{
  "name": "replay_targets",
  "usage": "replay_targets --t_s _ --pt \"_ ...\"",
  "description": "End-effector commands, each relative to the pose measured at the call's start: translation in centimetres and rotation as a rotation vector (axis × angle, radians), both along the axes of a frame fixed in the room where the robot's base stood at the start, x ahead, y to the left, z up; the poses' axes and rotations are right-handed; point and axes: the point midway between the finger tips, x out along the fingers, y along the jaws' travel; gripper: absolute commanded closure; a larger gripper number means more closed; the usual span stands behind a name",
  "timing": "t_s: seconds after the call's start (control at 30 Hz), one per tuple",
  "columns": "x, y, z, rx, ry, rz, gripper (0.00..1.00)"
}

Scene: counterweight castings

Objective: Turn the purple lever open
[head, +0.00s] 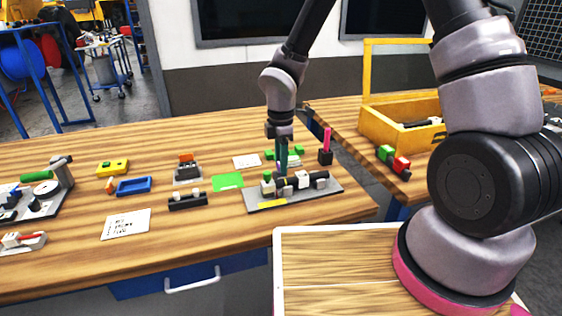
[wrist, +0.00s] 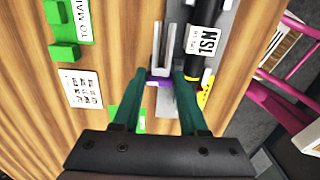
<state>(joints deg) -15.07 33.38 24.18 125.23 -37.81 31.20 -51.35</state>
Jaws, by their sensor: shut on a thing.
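The purple lever (wrist: 162,83) shows as a short purple piece between my fingertips in the wrist view. A grey bracket with two prongs (wrist: 166,45) stands just beyond it. My gripper (wrist: 159,76) has two dark green fingers, one on each side of the lever, shut on it. In the head view my gripper (head: 282,170) points down over a grey fixture plate (head: 327,191) near the table's right end. The fingers and fixture parts mostly hide the lever there, so its angle is hard to tell.
Black and white fixture parts (head: 302,181) crowd the plate beside my fingers. A dark block with an upright pink bar (head: 327,137) stands behind, to the right. A green card (head: 228,181) and a black holder (head: 187,201) lie left. A yellow crate (head: 385,129) sits on the right table.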

Motion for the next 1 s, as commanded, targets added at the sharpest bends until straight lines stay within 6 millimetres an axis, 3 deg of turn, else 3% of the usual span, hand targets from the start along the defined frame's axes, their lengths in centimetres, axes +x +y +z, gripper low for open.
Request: replay_targets --t_s 0.07,0.1,0.17,0.57,1.0 --pt "0.1 0.0 0.0 0.001 -0.002 -0.001 1.0" --pt "0.1 0.0 0.0 0.001 -0.002 -0.001 0.5" --pt "0.1 0.0 0.0 0.001 -0.002 -0.001 0.28" --pt "0.1 0.0 0.6 0.002 -0.002 -0.003 0.28" --pt "0.1 0.0 8.6 0.002 -0.005 -0.003 0.28"
